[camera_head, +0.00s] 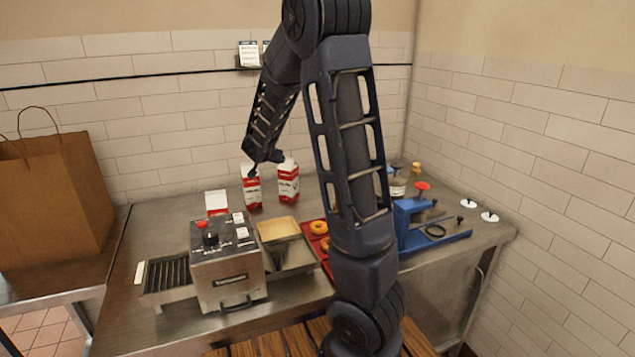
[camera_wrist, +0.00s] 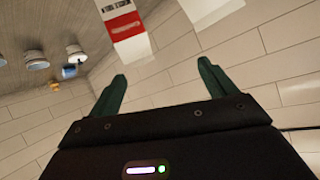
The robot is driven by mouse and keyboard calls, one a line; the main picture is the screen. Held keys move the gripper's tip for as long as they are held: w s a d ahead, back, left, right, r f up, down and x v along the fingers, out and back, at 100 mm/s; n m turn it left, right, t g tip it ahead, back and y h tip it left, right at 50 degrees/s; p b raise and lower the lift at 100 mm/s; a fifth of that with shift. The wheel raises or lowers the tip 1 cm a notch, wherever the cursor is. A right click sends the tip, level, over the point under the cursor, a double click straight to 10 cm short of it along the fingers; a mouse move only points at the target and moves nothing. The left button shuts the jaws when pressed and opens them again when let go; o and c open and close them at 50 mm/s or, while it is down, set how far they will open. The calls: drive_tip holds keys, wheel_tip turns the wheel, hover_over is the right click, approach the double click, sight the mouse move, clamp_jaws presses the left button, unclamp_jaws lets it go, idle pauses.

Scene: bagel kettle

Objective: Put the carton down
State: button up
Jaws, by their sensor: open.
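Two red-and-white cartons stand upright at the back of the steel counter in the head view: a left carton (camera_head: 252,190) and a right carton (camera_head: 288,186). My gripper (camera_head: 262,163) is just above and between their tops, partly hiding the left one's top. In the wrist view my gripper (camera_wrist: 161,71) is open, with nothing between its green fingers. A carton (camera_wrist: 125,26) shows past the fingertips there, apart from them. A white piece (camera_wrist: 208,9) beside it is cut off by the top edge; I cannot tell which carton each is.
A third red-and-white box (camera_head: 216,202) stands behind the control machine (camera_head: 225,270). A red tray (camera_head: 312,230) with bagels, a blue device (camera_head: 405,225) and jars (camera_head: 397,187) stand to the right. Tiled walls close off the back and right. A paper bag (camera_head: 60,195) stands at left.

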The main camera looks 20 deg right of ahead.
drive_tip(key=s+a+r+n+g+y, duration=0.1)
drive_tip(key=s+r+n+y, duration=0.3)
drive_tip(key=s, duration=0.5)
drive_tip(key=s+a+r+n+g+y, duration=0.1)
drive_tip(key=s+a+r+y, duration=0.15)
drive_tip(key=s+r, duration=0.45)
drive_tip(key=s+d+f+n+g+h, duration=0.1)
drive_tip(key=s+d+g, duration=0.1)
drive_tip(key=s, duration=1)
drive_tip(key=s+d+f+n+g+h, duration=0.1)
drive_tip(key=s+d, duration=0.4)
drive_tip(key=s, duration=0.8)
drive_tip(key=shift+s+d+f+g, duration=0.25)
drive_tip(key=shift+f+g, duration=0.35)
drive_tip(key=shift+g, duration=0.2)
drive_tip(key=shift+o, duration=0.5)
drive_tip(key=shift+a, duration=0.1)
